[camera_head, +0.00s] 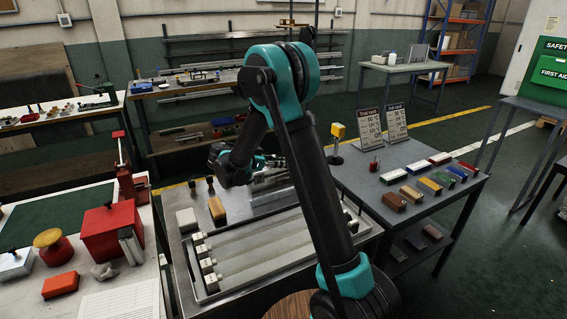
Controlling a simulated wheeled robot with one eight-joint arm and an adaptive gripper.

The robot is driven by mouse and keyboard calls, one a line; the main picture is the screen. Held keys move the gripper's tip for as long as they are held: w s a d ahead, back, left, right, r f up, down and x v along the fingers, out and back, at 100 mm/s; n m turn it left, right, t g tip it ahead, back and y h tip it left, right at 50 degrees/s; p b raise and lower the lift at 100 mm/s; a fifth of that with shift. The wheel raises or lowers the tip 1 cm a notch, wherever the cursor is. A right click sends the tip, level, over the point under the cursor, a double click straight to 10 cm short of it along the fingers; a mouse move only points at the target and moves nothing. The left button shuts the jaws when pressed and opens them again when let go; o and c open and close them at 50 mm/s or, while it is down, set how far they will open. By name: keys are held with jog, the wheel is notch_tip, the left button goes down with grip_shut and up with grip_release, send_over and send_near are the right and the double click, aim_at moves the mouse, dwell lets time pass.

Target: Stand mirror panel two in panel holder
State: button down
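My arm crosses the middle of the view and bends down to the left. My gripper (270,162) is over the back of the centre bench, pointing right. It is small, dark and partly behind my arm, so I cannot tell whether it is open or holds anything. Below it is a slotted, silvery rack-like piece (264,181), possibly the panel holder. A flat, shiny grey surface (268,199) lies just in front of it, possibly a mirror panel. I cannot tell which panel is number two. My arm hides part of this area.
A metal tray (216,296) with several long bars and labelled end blocks fills the bench front. A white block (187,220) and an orange-yellow block (217,209) stand behind it. The right table (420,212) holds coloured blocks and two sign cards. A red box (112,232) is left.

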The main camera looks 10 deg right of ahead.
jog(key=shift+f, duration=1.5)
jog(key=c, duration=1.4)
grip_release()
jog(key=shift+a, duration=0.1)
jog(key=v, duration=1.1)
jog(key=shift+s+a+r, duration=0.1)
jog(key=shift+a+r, duration=0.05)
jog(key=shift+a, duration=0.2)
jog(key=shift+d, duration=0.1)
